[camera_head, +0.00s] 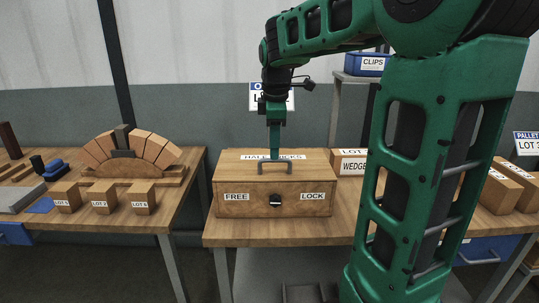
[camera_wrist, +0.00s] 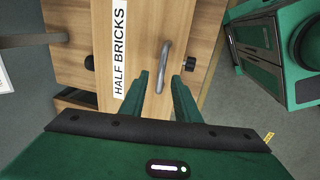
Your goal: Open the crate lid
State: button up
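The wooden crate (camera_head: 228,209) stands on the middle table, its lid (camera_head: 235,170) down and shut. The lid carries the label HALF BRICKS and a grey bar handle (camera_head: 274,163) near its front edge; the handle also shows in the wrist view (camera_wrist: 163,66). A dark knob (camera_head: 275,200) sits on the crate's front between the labels FREE and LOCK; its setting is too small to tell. My gripper (camera_head: 275,152) points down just above the lid at the handle. In the wrist view its two fingers (camera_wrist: 167,80) are apart and empty, with the handle lying beyond the gap between their tips.
A box (camera_head: 348,162) stands right of the crate, partly hidden by my arm. A brick arch (camera_head: 128,154) and several small labelled blocks (camera_head: 103,198) are on the left table. A blue CLIPS bin (camera_head: 368,65) sits on a rear shelf. The table in front of the crate (camera_head: 285,232) is clear.

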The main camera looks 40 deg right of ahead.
jog(key=shift+w+d+f, duration=0.1)
jog(key=shift+w+f, duration=0.05)
jog(key=shift+f, duration=0.6)
jog(key=shift+w+d+f, duration=0.1)
jog(key=shift+f, duration=0.6)
